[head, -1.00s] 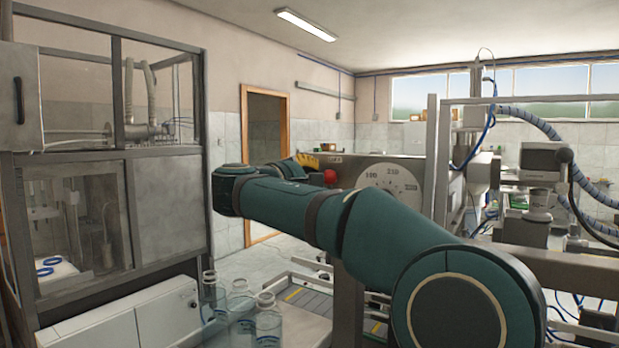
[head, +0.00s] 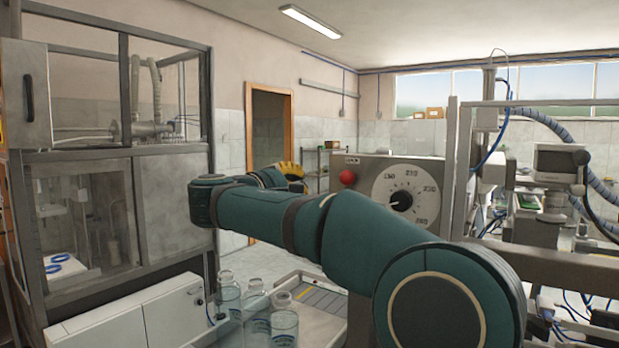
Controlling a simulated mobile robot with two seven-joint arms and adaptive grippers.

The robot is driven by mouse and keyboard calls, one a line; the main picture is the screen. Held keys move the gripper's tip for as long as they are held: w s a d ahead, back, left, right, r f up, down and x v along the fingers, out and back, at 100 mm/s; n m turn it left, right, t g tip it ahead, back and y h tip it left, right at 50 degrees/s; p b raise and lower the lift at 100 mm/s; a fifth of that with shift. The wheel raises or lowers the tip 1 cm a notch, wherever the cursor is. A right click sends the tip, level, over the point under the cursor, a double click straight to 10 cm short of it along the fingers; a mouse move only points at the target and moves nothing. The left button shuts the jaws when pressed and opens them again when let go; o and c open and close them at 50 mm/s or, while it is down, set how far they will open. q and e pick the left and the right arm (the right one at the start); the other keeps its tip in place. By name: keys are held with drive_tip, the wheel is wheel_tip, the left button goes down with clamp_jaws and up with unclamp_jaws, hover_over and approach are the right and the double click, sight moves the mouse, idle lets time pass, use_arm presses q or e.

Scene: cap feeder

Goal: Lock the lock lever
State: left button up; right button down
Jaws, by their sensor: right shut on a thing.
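My right arm crosses the middle of the head view from the lower right, bends at the left, and its wrist turns back toward the far side. My right gripper (head: 290,171) is small there, with yellow and dark parts showing past the teal wrist. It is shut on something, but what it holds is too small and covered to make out. It is left of the grey control box (head: 372,169), apart from its red button (head: 347,177) in the picture. I cannot make out the lock lever. My left gripper is not in view.
A framed glass cabinet (head: 168,205) stands at the left. A white low unit (head: 135,318) and clear bottles (head: 257,310) are at the lower left. The box's dial (head: 403,197) shows above my arm. Frames, hoses and a small screen (head: 553,162) crowd the right.

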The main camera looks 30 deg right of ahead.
drive_tip(key=shift+s+v, duration=0.15)
drive_tip(key=shift+v, duration=1.3)
drive_tip(key=shift+s+v, duration=0.15)
drive_tip(key=shift+v, duration=1.35)
drive_tip(key=shift+d, duration=0.1)
